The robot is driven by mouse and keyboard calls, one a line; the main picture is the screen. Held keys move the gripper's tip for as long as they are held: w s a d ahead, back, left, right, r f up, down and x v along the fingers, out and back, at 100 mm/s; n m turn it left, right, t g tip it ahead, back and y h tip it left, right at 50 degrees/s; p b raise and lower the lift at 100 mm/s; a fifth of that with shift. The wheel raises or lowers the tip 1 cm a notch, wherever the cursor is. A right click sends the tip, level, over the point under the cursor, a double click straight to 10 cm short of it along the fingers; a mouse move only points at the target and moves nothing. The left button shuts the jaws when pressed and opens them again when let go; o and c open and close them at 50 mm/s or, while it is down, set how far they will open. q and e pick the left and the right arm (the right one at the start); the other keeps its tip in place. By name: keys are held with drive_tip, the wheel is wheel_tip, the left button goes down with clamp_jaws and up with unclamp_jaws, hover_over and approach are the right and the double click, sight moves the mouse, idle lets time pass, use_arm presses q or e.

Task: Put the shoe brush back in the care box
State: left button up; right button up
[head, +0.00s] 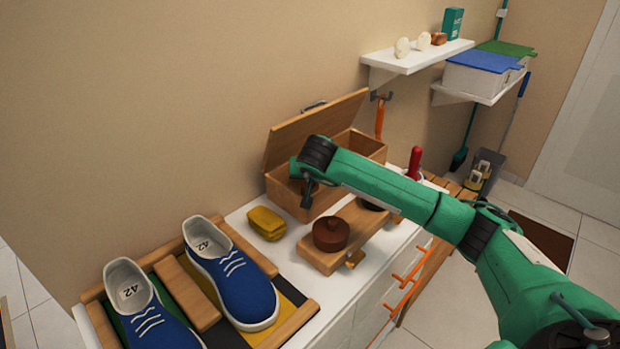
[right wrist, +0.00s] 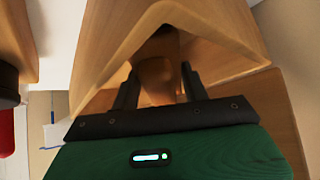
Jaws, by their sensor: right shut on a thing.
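The care box (head: 280,193) is an open wooden box on the white cabinet top, with its lid (head: 312,132) raised. My right gripper (head: 308,200) reaches into its left part from above. In the right wrist view the gripper (right wrist: 160,92) is shut on a rounded brown wooden piece, the shoe brush (right wrist: 155,70), between the box's wooden walls (right wrist: 225,30). The brush's far end is in shadow, and I cannot tell whether it touches the box floor. In the head view the brush is hidden by my gripper and the box. My left gripper is not in view.
Blue shoes (head: 240,285) sit on a rack at the left. A red-handled item (head: 415,162) stands right of the box.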

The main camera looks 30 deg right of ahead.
drive_tip(key=shift+w+d+g+y+p, duration=0.1)
drive_tip(key=shift+w+g+y+p, duration=0.35)
drive_tip(key=shift+g+p, duration=0.65)
drive_tip(key=shift+c, duration=0.4)
drive_tip(key=shift+r+g, duration=0.1)
drive_tip(key=shift+g, duration=0.3)
drive_tip(key=shift+f, duration=0.55)
drive_tip(key=shift+d+f+p, duration=0.1)
drive_tip(key=shift+f+p, duration=0.2)
drive_tip(key=shift+f, duration=0.15)
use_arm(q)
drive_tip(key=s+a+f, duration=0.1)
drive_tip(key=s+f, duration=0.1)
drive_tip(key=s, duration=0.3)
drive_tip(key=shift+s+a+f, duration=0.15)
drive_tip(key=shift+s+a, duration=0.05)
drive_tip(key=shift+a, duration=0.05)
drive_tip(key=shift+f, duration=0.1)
use_arm(e)
drive_tip(key=shift+f, duration=0.15)
drive_tip(key=o, duration=1.1)
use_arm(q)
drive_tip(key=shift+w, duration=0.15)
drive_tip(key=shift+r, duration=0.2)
